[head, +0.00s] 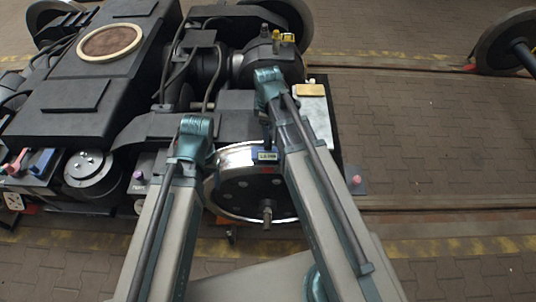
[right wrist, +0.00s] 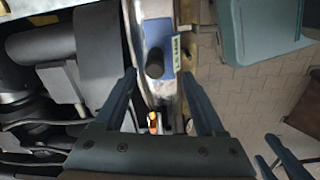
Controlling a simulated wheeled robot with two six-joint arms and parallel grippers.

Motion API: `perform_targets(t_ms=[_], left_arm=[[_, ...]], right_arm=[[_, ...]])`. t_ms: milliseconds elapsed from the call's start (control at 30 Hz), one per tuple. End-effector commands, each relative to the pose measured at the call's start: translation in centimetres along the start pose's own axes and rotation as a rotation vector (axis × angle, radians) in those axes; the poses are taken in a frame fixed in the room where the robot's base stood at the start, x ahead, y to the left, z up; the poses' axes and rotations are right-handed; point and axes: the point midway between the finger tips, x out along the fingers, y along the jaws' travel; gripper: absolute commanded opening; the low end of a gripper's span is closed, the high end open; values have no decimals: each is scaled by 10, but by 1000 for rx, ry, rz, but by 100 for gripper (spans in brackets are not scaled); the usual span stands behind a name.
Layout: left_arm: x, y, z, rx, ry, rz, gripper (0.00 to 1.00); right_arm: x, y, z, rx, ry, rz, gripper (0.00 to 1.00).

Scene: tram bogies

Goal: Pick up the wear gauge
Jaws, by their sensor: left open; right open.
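The likely wear gauge (head: 268,156) is a small blue piece with a pale green label, at the top of the near bogie wheel's face in the head view. In the right wrist view the blue piece (right wrist: 170,38) shows its label and a black round knob (right wrist: 154,63). My right gripper (right wrist: 158,74) is open and empty, with the knob lined up between its fingertips; whether it touches cannot be told. In the head view my arm hides its fingers. My left gripper (right wrist: 268,150) shows at the lower right of the right wrist view, open, away from the gauge.
The silver-rimmed wheel (head: 236,157) stands beside the dark bogie frame (head: 85,70). A pale plate (head: 316,112) with a brass-coloured block (head: 310,90) lies right of the wheel. A small orange item (right wrist: 153,122) lies between my right fingers' bases.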

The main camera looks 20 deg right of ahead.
Motion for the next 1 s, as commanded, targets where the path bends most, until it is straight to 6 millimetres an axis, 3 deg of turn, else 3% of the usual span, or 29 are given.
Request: perform_targets(t_ms=[167,500,800,833,1000], left_arm=[[10,1,-1,0,0,0,67],[50,5,-3,1,0,0,67],[50,5,-3,1,0,0,67],[50,5,-3,1,0,0,67],[50,5,-3,1,0,0,67]], right_arm=[[10,2,0,0,0,0,72],[50,7,-2,0,0,0,72],[51,8,-1,0,0,0,72],[51,8,-1,0,0,0,70],[51,8,-1,0,0,0,39]])
